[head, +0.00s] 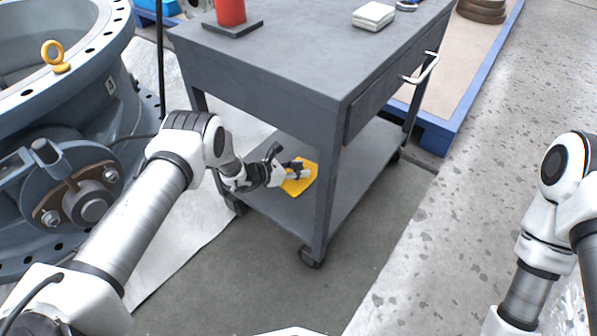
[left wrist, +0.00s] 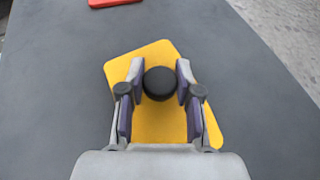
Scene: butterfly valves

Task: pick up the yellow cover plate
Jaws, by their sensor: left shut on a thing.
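The yellow cover plate (head: 299,180) is at the lower shelf of the grey cart, seen past the cart's front leg. In the left wrist view the yellow cover plate (left wrist: 157,125) is a flat plate with rounded corners and a round black knob (left wrist: 160,83) on it. My left gripper (head: 302,171) reaches in under the cart top. In the left wrist view its two fingers (left wrist: 160,80) are on either side of the black knob, shut on it. I cannot tell whether the plate touches the shelf. My right gripper is out of view; only my right arm shows.
The grey cart's top (head: 300,55) hangs over the shelf (head: 365,165), and its leg (head: 325,185) stands just right of the plate. A red item (left wrist: 113,2) lies farther along the shelf. A large grey valve (head: 60,120) is at the left. Floor in front is clear.

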